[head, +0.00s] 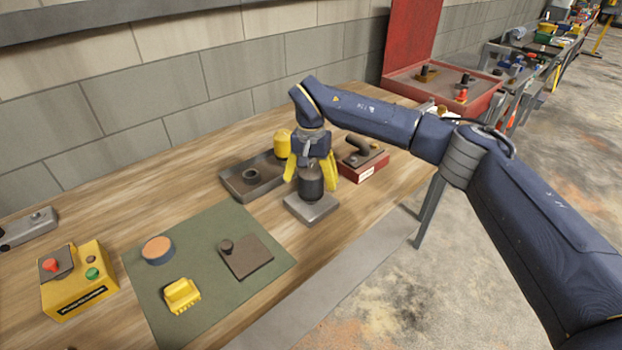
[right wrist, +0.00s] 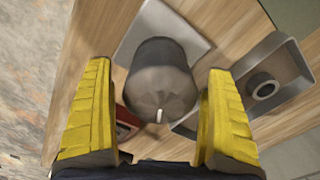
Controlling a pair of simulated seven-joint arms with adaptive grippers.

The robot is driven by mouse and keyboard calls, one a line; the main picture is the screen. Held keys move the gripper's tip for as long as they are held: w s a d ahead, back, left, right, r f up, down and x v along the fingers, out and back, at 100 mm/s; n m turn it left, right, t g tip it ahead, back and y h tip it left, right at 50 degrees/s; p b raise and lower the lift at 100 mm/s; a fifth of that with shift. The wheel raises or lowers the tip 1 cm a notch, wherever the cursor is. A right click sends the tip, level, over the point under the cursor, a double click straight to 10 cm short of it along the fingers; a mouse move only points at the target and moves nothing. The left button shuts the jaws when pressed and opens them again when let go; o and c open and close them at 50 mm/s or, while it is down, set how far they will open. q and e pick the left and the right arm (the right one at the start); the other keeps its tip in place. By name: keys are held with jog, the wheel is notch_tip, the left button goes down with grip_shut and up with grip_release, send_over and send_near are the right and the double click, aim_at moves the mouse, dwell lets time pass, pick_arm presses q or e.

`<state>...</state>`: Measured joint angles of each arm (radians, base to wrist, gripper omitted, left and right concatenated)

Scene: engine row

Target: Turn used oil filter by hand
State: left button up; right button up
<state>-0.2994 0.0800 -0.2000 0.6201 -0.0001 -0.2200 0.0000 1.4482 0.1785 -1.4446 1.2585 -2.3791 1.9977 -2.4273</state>
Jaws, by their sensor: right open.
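The used oil filter (head: 311,184) is a dark grey cylinder standing upright on a light grey square base (head: 297,209) on the wooden bench. My right gripper (head: 312,178) points down over it, with its yellow fingers spread to either side. In the right wrist view the filter (right wrist: 160,78) shows between the open fingers (right wrist: 158,110), with a gap on each side. A small pale mark shows on the filter's end. The filter's lower part is partly hidden in the right wrist view. My left gripper is in neither view.
A grey tray (head: 237,184) with a dark ring and a yellow cylinder (head: 283,142) stand left of my right gripper. A red box (head: 366,172) stands right. A green mat (head: 205,222) holds several parts. A yellow button box (head: 82,290) sits at the left.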

jog(key=c, duration=1.7)
jog(key=n, duration=0.7)
jog(key=o, duration=1.6)
jog(key=shift+c, duration=0.2)
